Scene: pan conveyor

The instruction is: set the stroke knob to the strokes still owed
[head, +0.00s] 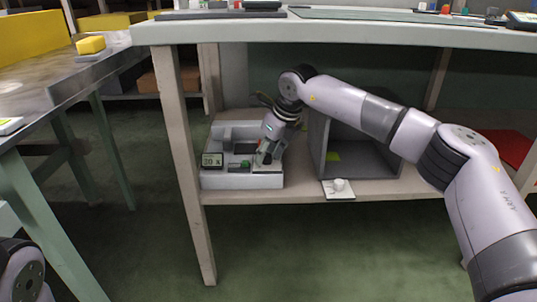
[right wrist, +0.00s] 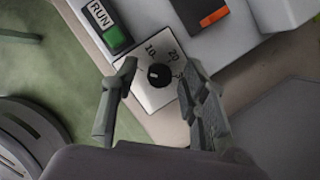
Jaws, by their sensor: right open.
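The stroke knob (right wrist: 159,75) is a small black dial on a white plate in the right wrist view. Marks 10 and 20 show around it, and a third mark is partly hidden by a finger. A pale mark shows on the knob's left side; its exact setting is unclear. My right gripper (right wrist: 158,84) is open, with one finger on each side of the knob; I cannot tell whether they touch it. In the head view my right gripper (head: 264,158) is over the front right of the grey machine (head: 226,181) and hides the knob. My left gripper is not in view.
A green RUN button (right wrist: 115,39) is beside the knob plate. A dark open box (head: 318,150) stands right of the machine.

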